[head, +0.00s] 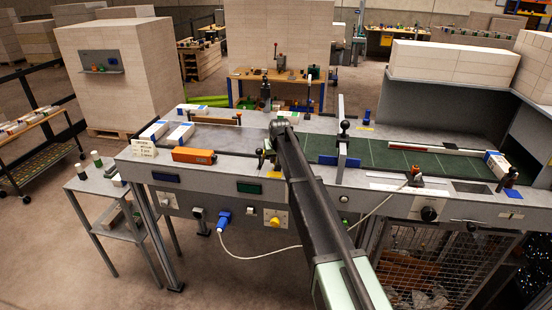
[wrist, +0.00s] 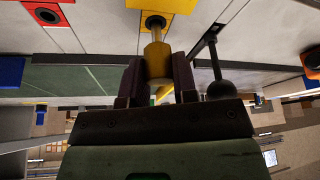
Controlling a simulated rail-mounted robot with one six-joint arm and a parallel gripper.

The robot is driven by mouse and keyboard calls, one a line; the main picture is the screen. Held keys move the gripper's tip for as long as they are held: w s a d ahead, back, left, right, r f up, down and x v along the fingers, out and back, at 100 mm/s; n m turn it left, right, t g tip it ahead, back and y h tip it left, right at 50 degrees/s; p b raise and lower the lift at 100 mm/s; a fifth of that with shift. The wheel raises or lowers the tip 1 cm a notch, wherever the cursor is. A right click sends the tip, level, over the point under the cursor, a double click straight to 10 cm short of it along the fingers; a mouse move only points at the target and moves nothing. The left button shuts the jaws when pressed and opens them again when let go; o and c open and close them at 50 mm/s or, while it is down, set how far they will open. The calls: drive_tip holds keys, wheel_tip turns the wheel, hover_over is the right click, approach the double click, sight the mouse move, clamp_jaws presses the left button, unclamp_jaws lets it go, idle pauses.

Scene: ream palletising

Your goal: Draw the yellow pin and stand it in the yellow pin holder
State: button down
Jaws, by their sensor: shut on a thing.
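In the wrist view my gripper (wrist: 158,72) is shut on the yellow pin (wrist: 157,62), with the pin's thick yellow head between the two fingers. A thinner shank runs from the head towards a yellow block (wrist: 178,6) with a dark round socket. The shank's end overlaps the socket, and I cannot tell whether it is inside or just in front. In the head view my arm reaches over the bench (head: 232,142), and its own links hide the fingers and the pin. I cannot tell for sure which yellow part is the holder.
A black ball-ended lever (wrist: 220,88) stands close beside my gripper. A red-edged plate with a dark socket (wrist: 48,15) and a blue block (wrist: 10,70) lie to the left. On the bench are an orange box (head: 194,156), a green mat (head: 400,158) and wrapped reams (head: 181,133).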

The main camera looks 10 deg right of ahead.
drive_tip(key=shift+f+b, duration=1.35)
drive_tip(key=shift+f, duration=0.1)
drive_tip(key=c, duration=0.8)
unclamp_jaws()
drive_tip(key=p+v, duration=1)
drive_tip(key=shift+s+r, duration=0.2)
drive_tip(key=shift+r, duration=0.15)
drive_tip(key=shift+s, duration=0.1)
